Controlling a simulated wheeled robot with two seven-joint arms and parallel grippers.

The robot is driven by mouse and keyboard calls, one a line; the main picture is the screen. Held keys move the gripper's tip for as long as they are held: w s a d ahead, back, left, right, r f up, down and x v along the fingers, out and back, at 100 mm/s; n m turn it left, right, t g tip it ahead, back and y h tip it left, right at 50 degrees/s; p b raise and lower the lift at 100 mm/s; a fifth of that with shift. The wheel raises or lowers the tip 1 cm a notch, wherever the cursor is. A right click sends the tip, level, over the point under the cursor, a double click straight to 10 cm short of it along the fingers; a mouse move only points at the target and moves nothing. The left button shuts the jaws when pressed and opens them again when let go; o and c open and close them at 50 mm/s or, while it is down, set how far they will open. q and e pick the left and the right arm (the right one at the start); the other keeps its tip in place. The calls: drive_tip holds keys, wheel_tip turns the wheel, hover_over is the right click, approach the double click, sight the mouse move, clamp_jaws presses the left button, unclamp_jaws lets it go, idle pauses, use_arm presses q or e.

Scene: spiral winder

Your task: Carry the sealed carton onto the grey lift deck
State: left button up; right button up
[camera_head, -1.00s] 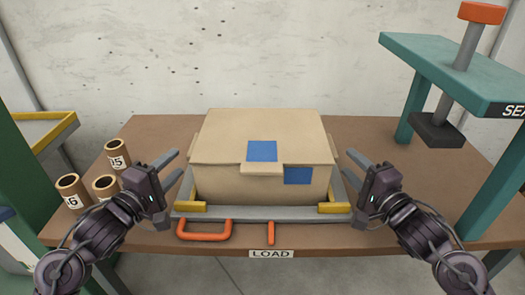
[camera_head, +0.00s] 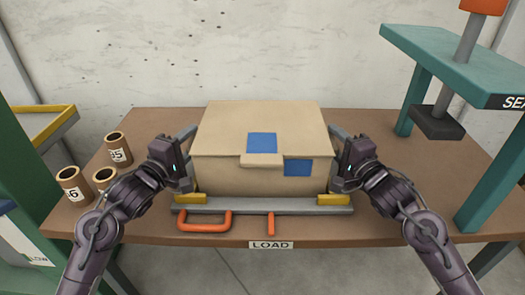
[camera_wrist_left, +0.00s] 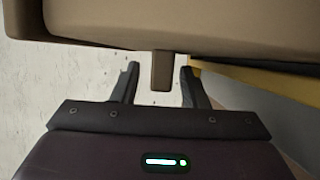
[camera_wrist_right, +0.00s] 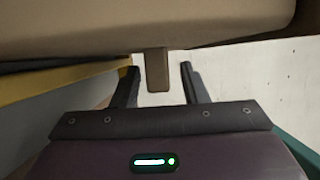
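The sealed carton (camera_head: 220,130), tan with two blue patches, sits in a grey cradle (camera_head: 290,209) with yellow corners on the brown table. My left gripper (camera_head: 189,158) is at the carton's left side, my right gripper (camera_head: 337,158) at its right side. In the left wrist view a tan tab (camera_wrist_left: 161,72) hangs from the carton between my open fingers, with gaps beside it. In the right wrist view a like tab (camera_wrist_right: 157,70) hangs between my open fingers. A grey surface with a yellow rim (camera_head: 60,127) shows at the far left; I cannot tell if it is the lift deck.
Several numbered cardboard tubes (camera_head: 72,185) stand at the table's left. A teal press frame (camera_head: 490,190) with a dark foot (camera_head: 436,122) stands at the right. Orange handles (camera_head: 205,227) and a LOAD label (camera_head: 270,245) are at the front edge. A green post (camera_head: 40,185) rises at the left.

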use_arm(q)
drive_tip(key=shift+w+d, duration=0.15)
drive_tip(key=shift+w, duration=0.15)
use_arm(e)
drive_tip(key=shift+w+a, duration=0.15)
drive_tip(key=shift+w, duration=0.15)
use_arm(q)
drive_tip(key=shift+c, duration=0.3)
use_arm(e)
drive_tip(key=shift+c, duration=0.3)
use_arm(q)
clamp_jaws()
use_arm(e)
clamp_jaws()
